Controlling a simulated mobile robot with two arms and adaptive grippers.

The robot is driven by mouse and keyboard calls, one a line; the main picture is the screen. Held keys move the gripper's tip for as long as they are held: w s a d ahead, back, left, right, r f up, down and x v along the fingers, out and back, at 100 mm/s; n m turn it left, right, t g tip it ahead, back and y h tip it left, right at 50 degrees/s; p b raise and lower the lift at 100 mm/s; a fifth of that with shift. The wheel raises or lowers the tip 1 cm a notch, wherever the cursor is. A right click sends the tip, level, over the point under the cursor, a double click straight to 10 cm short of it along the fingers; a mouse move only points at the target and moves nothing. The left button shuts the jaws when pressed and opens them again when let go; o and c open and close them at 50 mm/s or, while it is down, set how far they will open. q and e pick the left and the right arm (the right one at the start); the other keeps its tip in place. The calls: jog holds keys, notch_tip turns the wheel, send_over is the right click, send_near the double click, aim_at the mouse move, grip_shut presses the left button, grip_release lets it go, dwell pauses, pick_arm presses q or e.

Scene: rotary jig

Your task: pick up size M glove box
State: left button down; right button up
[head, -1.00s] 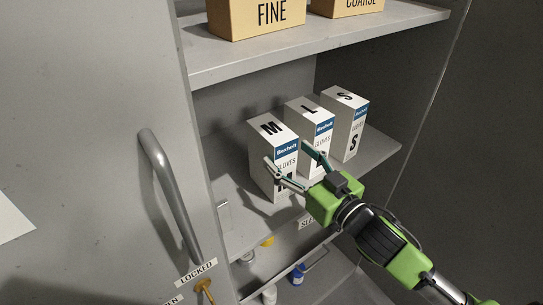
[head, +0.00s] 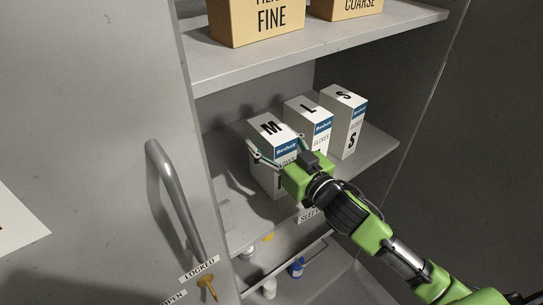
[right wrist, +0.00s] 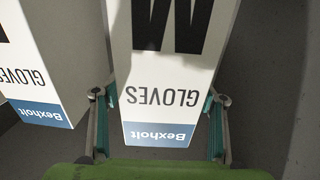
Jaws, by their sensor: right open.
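The size M glove box (head: 266,127) is a white upright carton with a blue Bexholt band, leftmost of the row on the middle shelf. My right gripper (head: 277,146) is open, with one finger on each side of the M box. In the right wrist view the M box (right wrist: 165,75) stands between the two fingers (right wrist: 160,118), with a small visible gap at each fingertip. The gripper hides part of the box's front in the head view. My left gripper is not in view.
The L glove box (head: 308,110) stands close to the right of the M box, with the S glove box (head: 345,100) beyond it. Filter cartons (head: 255,20) sit on the shelf above. The cabinet door with its handle (head: 170,195) is at left.

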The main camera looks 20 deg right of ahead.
grip_shut()
jog(key=shift+r, duration=0.2)
